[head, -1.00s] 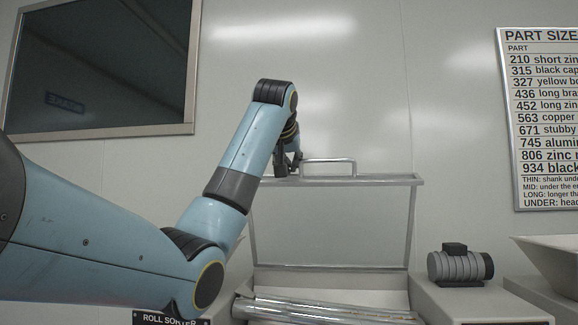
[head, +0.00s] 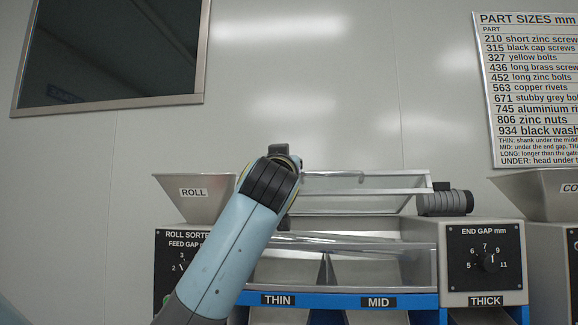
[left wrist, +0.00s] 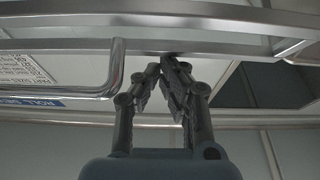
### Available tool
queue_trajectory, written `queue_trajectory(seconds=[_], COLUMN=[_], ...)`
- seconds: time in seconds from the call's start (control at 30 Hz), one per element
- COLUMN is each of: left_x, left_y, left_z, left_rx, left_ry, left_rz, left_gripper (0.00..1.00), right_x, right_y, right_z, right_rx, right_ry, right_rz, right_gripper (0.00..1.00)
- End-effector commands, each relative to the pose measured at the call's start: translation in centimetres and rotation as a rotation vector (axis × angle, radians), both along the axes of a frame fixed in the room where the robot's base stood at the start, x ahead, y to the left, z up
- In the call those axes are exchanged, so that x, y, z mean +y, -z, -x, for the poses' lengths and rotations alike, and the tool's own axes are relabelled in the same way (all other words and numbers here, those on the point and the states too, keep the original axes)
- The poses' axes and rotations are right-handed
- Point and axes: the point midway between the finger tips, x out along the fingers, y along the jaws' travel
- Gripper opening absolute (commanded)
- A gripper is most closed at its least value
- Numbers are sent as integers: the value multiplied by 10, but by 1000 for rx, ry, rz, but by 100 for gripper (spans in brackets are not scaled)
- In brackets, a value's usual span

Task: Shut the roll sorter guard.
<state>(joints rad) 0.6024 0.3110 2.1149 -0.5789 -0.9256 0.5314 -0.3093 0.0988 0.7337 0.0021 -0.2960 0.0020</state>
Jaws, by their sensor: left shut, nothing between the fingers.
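The roll sorter guard (head: 380,183), a clear panel in a metal frame, is tilted forward over the sorter and stands partly raised in the head view. In the left wrist view its metal frame (left wrist: 230,46) crosses the top, with the bent bar handle (left wrist: 117,68) to the left of my fingers. My left gripper (left wrist: 170,62) is shut and empty, its fingertips close to the frame bar; whether they touch it I cannot tell. My right gripper is not in view.
Below the guard is the roll sorter with metal rolls (head: 335,243) and bins labelled THIN, MID and THICK. The ROLL hopper (head: 193,205) stands left, the motor (head: 445,202) and END GAP dial box (head: 484,262) right. The wall behind carries a size chart (head: 530,90).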

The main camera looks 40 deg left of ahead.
Motion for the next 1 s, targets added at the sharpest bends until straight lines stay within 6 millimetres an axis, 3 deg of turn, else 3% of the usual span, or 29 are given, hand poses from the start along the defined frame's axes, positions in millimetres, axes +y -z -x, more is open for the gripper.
queue_trajectory(seconds=[0.03, 0.27, 0.4, 0.7, 1.0], left_x=[-3, -9, -11, -11, -11], left_y=[24, 60, 79, 103, 114], left_z=[2, 14, 17, 19, 18], left_rx=[8, 9, 8, 7, 18], left_ry=[1, 0, -1, -2, -3], left_rz=[2, 5, 4, 5, 13], left_gripper=[0, 0, 0, 0, 0], right_x=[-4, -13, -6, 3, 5], right_y=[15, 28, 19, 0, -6], right_z=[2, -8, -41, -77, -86], right_rx=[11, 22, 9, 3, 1], right_ry=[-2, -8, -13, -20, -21], right_rz=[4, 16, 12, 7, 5], right_gripper=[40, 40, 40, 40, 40])
